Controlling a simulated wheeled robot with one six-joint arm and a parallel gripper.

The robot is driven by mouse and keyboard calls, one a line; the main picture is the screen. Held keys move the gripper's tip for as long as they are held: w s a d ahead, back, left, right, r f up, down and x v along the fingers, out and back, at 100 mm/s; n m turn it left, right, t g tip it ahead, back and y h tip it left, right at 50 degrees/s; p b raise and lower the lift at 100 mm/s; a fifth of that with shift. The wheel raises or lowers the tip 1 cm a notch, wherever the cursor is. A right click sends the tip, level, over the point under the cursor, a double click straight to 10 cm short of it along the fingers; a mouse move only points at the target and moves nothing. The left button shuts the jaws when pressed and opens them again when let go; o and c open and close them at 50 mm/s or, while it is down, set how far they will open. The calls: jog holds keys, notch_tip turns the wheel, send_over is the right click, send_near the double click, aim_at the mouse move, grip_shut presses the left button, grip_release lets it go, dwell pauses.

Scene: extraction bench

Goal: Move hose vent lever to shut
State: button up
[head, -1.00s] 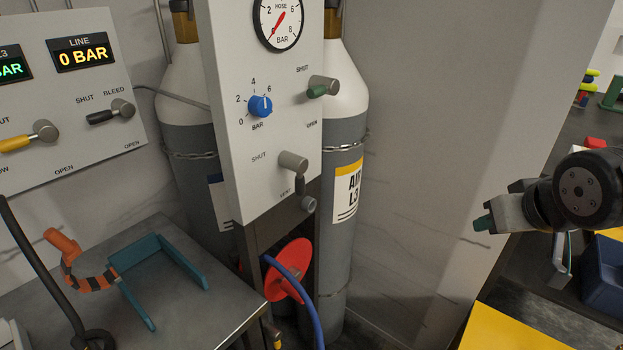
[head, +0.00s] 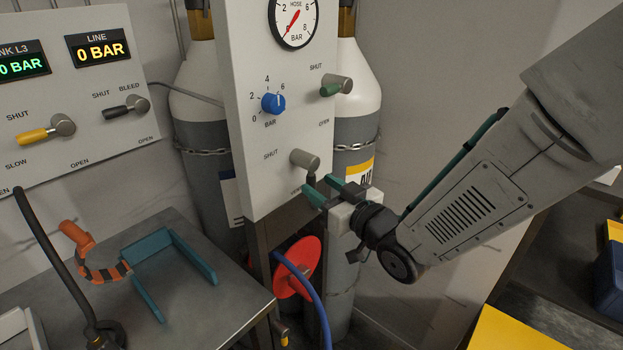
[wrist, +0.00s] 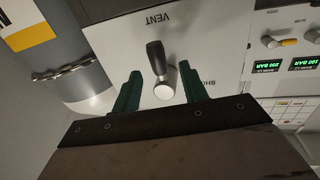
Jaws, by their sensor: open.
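The hose vent lever has a grey hub (head: 304,160) low on the upright hose panel, with a black handle. In the wrist view its black handle (wrist: 156,58) points toward the VENT label, away from the SHUT label on the right. In the head view the handle is mostly hidden behind my fingers. My gripper (head: 326,187) is open and empty, just in front of the panel at the lever. In the wrist view the lever appears between my two green fingers (wrist: 160,80); I see no contact.
Above are a blue regulator knob (head: 273,103), a green-handled lever (head: 331,89) and the hose gauge (head: 294,20). A red disc (head: 298,267) with a blue hose is below. Gas cylinders (head: 362,95) stand behind the panel. A grey bench (head: 210,315) is at left.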

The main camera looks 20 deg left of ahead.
aim_at(314, 182)
jog(key=shift+x, duration=2.2)
grip_shut()
